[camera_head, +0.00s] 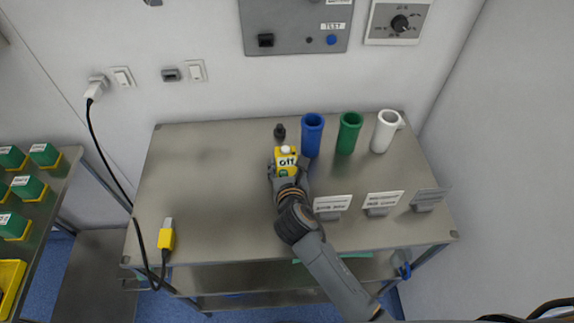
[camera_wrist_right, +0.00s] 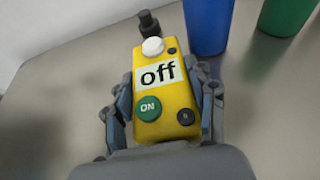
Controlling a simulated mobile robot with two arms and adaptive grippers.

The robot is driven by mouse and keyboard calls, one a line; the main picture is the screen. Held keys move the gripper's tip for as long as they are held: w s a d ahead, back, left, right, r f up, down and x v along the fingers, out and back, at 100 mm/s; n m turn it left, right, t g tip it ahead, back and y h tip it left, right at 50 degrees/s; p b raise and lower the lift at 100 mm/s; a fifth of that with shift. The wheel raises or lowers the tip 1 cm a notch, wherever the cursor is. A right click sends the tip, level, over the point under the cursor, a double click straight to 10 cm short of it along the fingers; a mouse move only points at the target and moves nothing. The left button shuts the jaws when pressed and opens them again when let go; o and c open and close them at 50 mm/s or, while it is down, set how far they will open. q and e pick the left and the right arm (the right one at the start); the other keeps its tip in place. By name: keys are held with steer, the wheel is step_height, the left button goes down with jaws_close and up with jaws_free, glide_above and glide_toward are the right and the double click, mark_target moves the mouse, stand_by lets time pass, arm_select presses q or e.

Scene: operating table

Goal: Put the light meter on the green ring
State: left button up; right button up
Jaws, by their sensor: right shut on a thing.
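The light meter (camera_head: 286,158) is a yellow box with a white dome on top, a label reading "off" and a green ON button. My right gripper (camera_head: 286,172) is shut on it, with a finger on each side. In the right wrist view the meter (camera_wrist_right: 160,90) sits upright between the fingers (camera_wrist_right: 163,105). I cannot tell whether its base touches the table. I cannot make out a green ring; a green upright tube (camera_head: 349,132) stands to the right of the meter. My left gripper is not in view.
A blue tube (camera_head: 312,134) stands close right of the meter, and a white one (camera_head: 385,131) farther right. A small black piece (camera_head: 279,131) stands behind the meter. Label stands (camera_head: 333,204) line the right front. The metal table's (camera_head: 205,180) left middle is clear; a yellow plug (camera_head: 167,236) lies front left.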

steer(key=shift+f, duration=0.1)
steer(key=o, duration=1.1)
steer(key=shift+o, duration=0.2)
